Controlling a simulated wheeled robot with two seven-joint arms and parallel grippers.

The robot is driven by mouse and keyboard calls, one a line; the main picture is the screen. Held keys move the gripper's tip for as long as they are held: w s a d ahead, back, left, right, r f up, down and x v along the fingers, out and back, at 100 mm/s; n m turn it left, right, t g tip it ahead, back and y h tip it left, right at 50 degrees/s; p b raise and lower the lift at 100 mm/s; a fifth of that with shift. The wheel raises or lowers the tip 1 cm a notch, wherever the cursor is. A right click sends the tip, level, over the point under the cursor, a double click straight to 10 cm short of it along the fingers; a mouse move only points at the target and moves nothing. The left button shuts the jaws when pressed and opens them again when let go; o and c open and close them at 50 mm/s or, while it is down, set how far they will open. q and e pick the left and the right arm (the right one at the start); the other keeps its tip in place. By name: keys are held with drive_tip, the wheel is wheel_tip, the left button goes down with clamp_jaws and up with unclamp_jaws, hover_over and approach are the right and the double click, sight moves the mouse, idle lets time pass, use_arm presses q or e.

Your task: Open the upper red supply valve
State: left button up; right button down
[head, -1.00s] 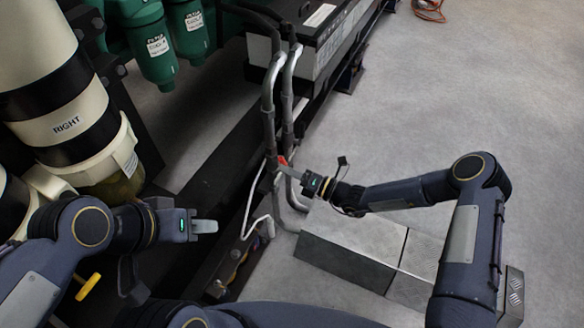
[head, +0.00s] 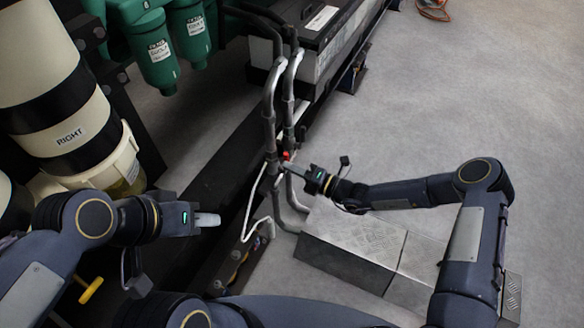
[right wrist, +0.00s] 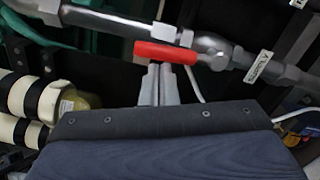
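The red valve lever (right wrist: 165,52) lies across the view in the right wrist view, along a grey pipe with metal fittings. It is a small red spot (head: 287,155) on the upright pipes in the head view. My right gripper (right wrist: 159,84) has its two fingers together, with their tips right at the lever's lower edge. I cannot tell whether they touch it. The same gripper (head: 288,168) shows in the head view at the pipes. My left gripper (head: 208,219) hangs free in front of the dark frame, away from the valve; its finger gap is hidden.
A grey metal step (head: 345,250) stands on the floor below my right arm. Cream canisters (head: 75,130) and green filters (head: 157,50) are at the left. A dark battery box (head: 310,35) stands behind the pipes. Open floor lies to the right.

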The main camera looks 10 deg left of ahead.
drive_tip(key=p+v, duration=0.1)
drive_tip(key=v, duration=0.7)
drive_tip(key=s+d+r+n+g+h, duration=0.3)
drive_tip(key=s+d+r+n, duration=0.15)
drive_tip(key=r+n, duration=0.5)
drive_tip(key=s+d+r+n+g+h, duration=0.2)
drive_tip(key=s+d+r+n+g, duration=0.15)
drive_tip(key=s+r+n, duration=0.55)
drive_tip(key=s+d+r+n+t+h, duration=0.2)
drive_tip(key=s+d+n+t+h, duration=0.15)
drive_tip(key=s+d+n, duration=0.4)
drive_tip(key=s+d+r+n+t+h, duration=0.2)
drive_tip(key=s+d+r+n+h, duration=0.1)
drive_tip(key=s+d+n+h, duration=0.4)
wheel_tip(320, 180, up, 23)
drive_tip(key=w+n+y+p, duration=0.1)
drive_tip(key=y+p, duration=0.1)
drive_tip(key=p, duration=2.1)
drive_tip(key=shift+a+f+n, duration=0.15)
drive_tip(key=shift+a+n, duration=0.15)
drive_tip(key=shift+a, duration=0.2)
drive_tip(key=shift+w, duration=0.1)
